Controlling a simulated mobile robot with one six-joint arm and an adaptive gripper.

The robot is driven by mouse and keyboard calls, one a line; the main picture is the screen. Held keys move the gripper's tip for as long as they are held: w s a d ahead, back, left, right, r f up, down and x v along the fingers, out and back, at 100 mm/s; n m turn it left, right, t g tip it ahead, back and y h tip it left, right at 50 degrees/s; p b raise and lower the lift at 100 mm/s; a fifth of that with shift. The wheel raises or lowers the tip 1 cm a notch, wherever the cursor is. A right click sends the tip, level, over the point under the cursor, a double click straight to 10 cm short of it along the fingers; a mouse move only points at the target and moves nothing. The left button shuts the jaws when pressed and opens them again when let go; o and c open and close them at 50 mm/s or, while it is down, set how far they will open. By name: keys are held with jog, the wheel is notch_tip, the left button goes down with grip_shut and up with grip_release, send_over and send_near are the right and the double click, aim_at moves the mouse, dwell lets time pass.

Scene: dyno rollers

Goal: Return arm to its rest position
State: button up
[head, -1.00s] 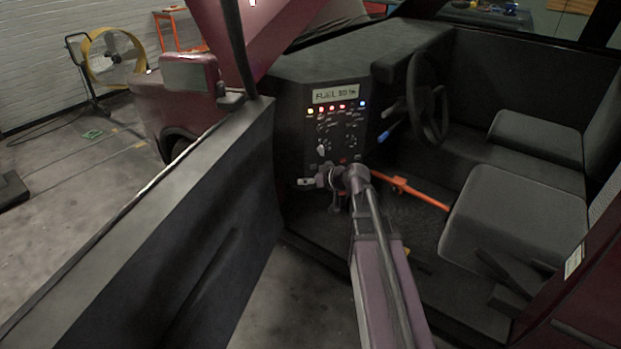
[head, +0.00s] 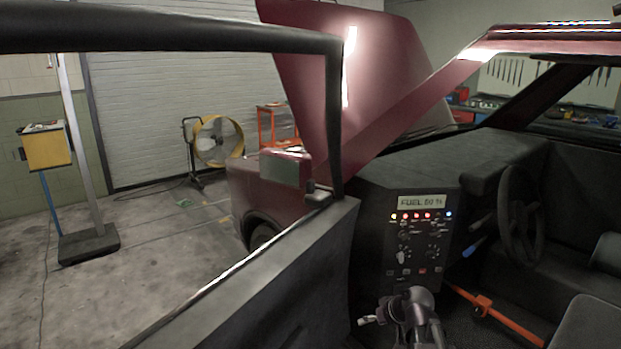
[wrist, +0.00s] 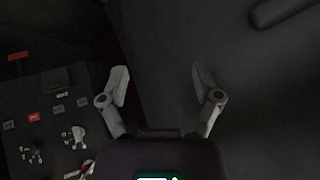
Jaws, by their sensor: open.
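My gripper (wrist: 160,88) is open and empty in the wrist view, its two grey fingers spread apart in front of a dark panel surface. The control panel has a lit display reading FUEL, a row of small coloured lights and several knobs. In the wrist view, part of the control panel (wrist: 50,125) lies to the left of my gripper, with knobs and a red button.
The open car door (head: 270,270) with its window frame stands to the left of my arm. The steering wheel (head: 517,212) is to the right, above an orange bar (head: 495,315). A seat (head: 590,325) is at the lower right. A yellow fan (head: 217,140) stands farther back.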

jog(key=s+f+m+g+h, duration=0.25)
jog(key=s+g+h, duration=0.3)
jog(key=s, duration=0.75)
notch_tip(320, 180, up, 16)
jog(key=p, duration=1.8)
jog(key=shift+s+a+r, duration=0.15)
jog(key=shift+a+r, duration=0.05)
jog(key=shift+a, duration=0.1)
jog(key=c, duration=0.3)
jog(key=shift+c, duration=0.2)
jog(key=shift+d, duration=0.1)
